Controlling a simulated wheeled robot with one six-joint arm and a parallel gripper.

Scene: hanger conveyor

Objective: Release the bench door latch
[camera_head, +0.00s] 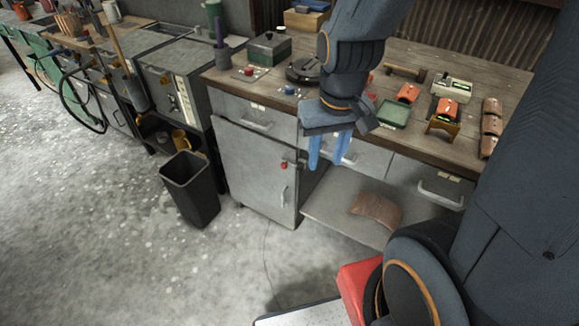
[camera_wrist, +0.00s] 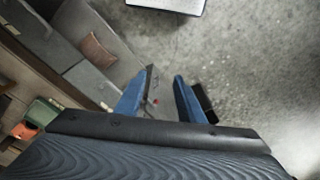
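The bench door (camera_head: 252,172) is a grey metal cabinet door under the left part of the workbench, and it looks shut. A small red latch knob (camera_head: 284,165) sits near its upper right edge, above a vertical handle (camera_head: 284,196). My gripper (camera_head: 326,163) has two blue fingers pointing down, held in front of the bench to the right of the latch in the head view. The fingers are apart with nothing held. In the wrist view, the small red latch (camera_wrist: 156,101) shows between and beyond the open fingers (camera_wrist: 160,80). The distance to it is hard to judge.
The workbench top (camera_head: 340,92) holds several boxes and tools, with drawers below. An open lower shelf (camera_head: 330,207) carries a brown cushion-like item (camera_head: 376,209). A black bin (camera_head: 191,188) stands left of the door. The floor (camera_head: 120,250) in front is clear.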

